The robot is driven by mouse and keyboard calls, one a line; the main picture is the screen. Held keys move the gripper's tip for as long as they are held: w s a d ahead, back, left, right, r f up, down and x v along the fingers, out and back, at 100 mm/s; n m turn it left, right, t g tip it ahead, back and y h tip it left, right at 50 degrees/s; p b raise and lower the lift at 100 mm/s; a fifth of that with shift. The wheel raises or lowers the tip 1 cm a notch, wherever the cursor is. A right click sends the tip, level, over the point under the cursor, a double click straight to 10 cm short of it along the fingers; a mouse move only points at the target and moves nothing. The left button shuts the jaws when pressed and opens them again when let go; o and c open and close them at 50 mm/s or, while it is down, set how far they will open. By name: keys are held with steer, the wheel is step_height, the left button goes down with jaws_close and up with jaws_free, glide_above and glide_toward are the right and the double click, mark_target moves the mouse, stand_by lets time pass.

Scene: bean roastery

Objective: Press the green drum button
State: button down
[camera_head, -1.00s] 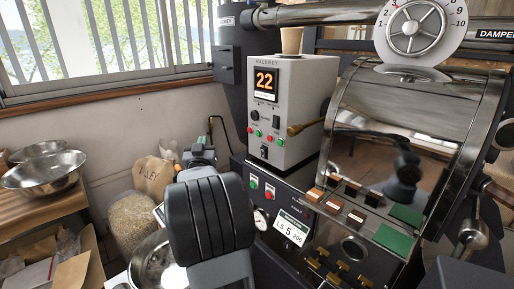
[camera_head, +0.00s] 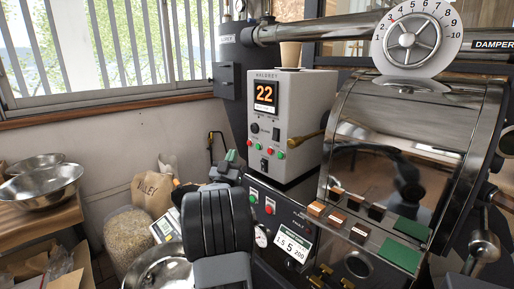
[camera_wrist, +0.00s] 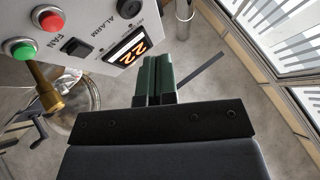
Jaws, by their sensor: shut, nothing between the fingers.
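A green button (camera_head: 253,199) and a red button (camera_head: 269,209) sit on the dark lower panel of the roaster. More green and red buttons are on the white control box (camera_head: 300,110). I cannot read which green one is labelled drum. In the wrist view a green button (camera_wrist: 20,49) and a red button (camera_wrist: 49,19) show on the box's face, beside the FAN switch. My gripper (camera_wrist: 157,62) is shut and empty, its fingertips apart from the buttons. In the head view my gripper (camera_head: 229,165) is left of the box, partly hidden by my dark arm.
A brass handle (camera_head: 306,142) juts from the box's right side. The shiny drum (camera_head: 400,135) fills the right. A steel bowl (camera_head: 160,270), a bean sack (camera_head: 132,240) and a paper bag (camera_head: 152,195) stand left. A cup (camera_head: 290,54) is on the box.

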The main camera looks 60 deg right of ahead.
mark_target(258, 147)
steer(key=s+d, duration=0.2)
steer(key=d, duration=0.5)
steer(key=shift+s+d+p, duration=0.2)
steer(key=shift+s+p, duration=0.05)
steer(key=shift+p, duration=0.2)
steer(key=shift+s+d+b, duration=0.2)
steer(key=shift+d+b, duration=0.4)
steer(key=shift+b, duration=0.15)
stand_by(2.2)
steer(key=shift+s+d+r+b, duration=0.15)
steer(key=shift+s+r+b, duration=0.1)
steer(key=shift+r+b, duration=0.1)
stand_by(0.9)
steer(key=shift+w+a+f+b, duration=0.1)
steer(key=shift+a+f+b, duration=0.1)
steer(key=shift+b, duration=0.45)
steer(key=shift+a, duration=0.1)
steer(key=shift+f, duration=0.1)
